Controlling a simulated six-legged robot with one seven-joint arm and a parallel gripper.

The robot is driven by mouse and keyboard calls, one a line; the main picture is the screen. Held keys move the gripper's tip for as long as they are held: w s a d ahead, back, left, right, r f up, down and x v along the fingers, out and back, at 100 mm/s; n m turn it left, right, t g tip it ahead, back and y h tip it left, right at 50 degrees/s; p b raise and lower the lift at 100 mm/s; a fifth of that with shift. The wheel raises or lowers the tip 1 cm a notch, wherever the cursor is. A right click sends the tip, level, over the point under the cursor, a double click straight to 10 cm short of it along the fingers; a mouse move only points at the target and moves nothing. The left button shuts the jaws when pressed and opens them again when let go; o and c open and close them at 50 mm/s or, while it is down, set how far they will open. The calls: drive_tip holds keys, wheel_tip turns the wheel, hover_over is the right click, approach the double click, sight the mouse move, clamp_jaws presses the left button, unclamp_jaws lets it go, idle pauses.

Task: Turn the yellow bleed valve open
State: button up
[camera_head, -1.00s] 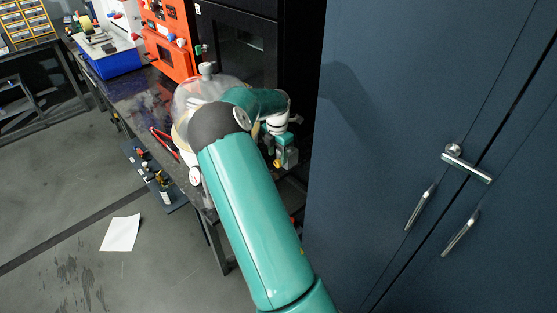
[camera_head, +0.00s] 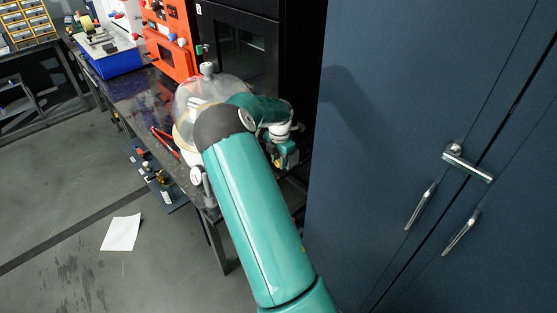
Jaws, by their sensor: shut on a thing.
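My gripper (camera_head: 285,156) is beyond my green arm, right of the clear bell jar and in front of the black cabinet. It is small in view, and its fingertips are largely hidden by its own body. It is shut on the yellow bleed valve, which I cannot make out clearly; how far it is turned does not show. The clear bell jar (camera_head: 216,88) stands on the bench, partly covered by my arm. A round white gauge (camera_head: 196,175) sits at the bench's front edge.
The dark bench (camera_head: 140,92) holds an orange panel unit (camera_head: 168,45), a blue tray (camera_head: 112,63) and red-handled pliers (camera_head: 163,137). A tall dark blue cabinet (camera_head: 390,120) stands close on the right. White paper (camera_head: 121,232) lies on the open floor.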

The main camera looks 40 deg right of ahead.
drive_tip(key=shift+s+t, duration=0.3)
drive_tip(key=shift+t, duration=1.7)
drive_tip(key=o, duration=1)
drive_tip(key=shift+w, duration=0.1)
